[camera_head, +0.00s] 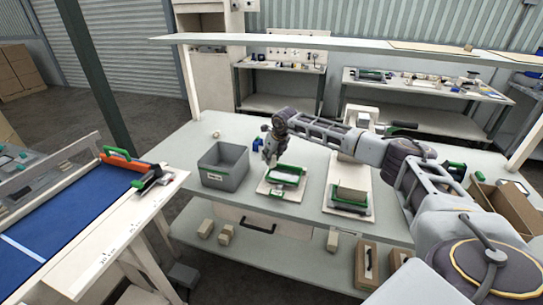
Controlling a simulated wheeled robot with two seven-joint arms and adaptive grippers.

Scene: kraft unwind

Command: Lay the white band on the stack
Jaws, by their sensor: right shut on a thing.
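My right gripper (270,160) reaches in from the right over the middle of the bench, pointing down. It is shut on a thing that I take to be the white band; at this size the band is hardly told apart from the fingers. Just below and to the right of it is a pale board (272,190) bearing a green-and-white holder (287,176). To the right, a tan block stack (352,189) stands on a green-edged fixture on another pale board. I cannot tell for sure which is the task's stack. My left gripper is out of view.
A grey open bin (223,167) stands left of the gripper. A blue-topped table (70,220) with an orange-and-green tool is at the left. An open cardboard box (505,205) is at the right. A shelf (330,48) spans above the bench. Small blocks lie on the lower shelf.

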